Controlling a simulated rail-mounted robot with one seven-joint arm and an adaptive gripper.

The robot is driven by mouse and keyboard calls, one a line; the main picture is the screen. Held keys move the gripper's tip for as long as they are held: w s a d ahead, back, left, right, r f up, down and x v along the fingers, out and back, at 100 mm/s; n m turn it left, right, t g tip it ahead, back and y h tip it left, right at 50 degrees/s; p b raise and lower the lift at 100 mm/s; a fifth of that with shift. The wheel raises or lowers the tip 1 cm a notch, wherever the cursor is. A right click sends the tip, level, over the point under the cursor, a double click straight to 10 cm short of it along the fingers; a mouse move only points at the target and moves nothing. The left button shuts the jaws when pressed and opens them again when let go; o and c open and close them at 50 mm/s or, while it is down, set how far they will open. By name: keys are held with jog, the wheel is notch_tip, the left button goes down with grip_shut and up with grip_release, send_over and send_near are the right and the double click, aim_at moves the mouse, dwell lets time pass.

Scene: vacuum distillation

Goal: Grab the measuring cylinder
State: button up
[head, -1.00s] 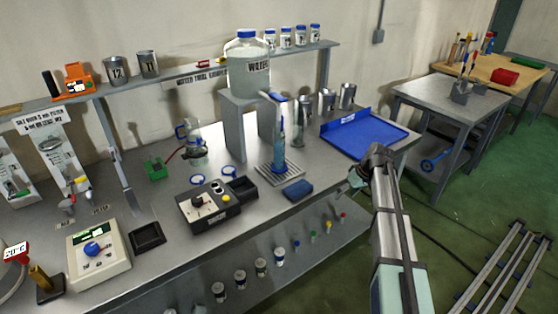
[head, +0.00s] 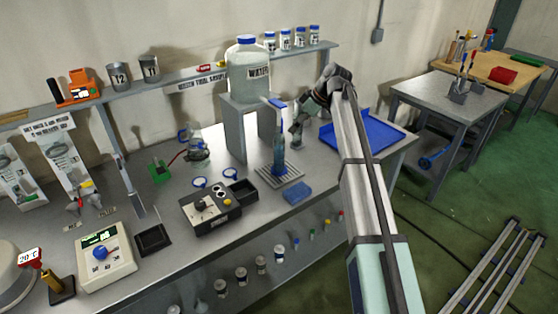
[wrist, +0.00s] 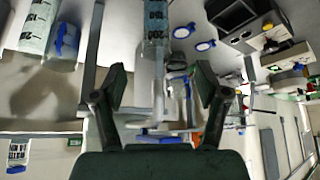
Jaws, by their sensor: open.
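The measuring cylinder appears to be the clear upright vessel in the head view (head: 298,141), on the bench just right of the drain grid. My gripper (head: 300,125) is at its upper part and hides some of it. The fingers stand apart with visible gaps on both sides. Whether the cylinder is fully within finger depth is hard to tell.
The big water bottle (head: 247,72) stands on a raised stand (head: 232,125) behind.

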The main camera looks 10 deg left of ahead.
aim_at(281, 143)
jog(key=shift+w+p+x, duration=0.2)
jog(key=shift+p+x, duration=2.1)
jog(key=shift+x, duration=3.7)
jog(key=shift+d, duration=0.2)
grip_shut()
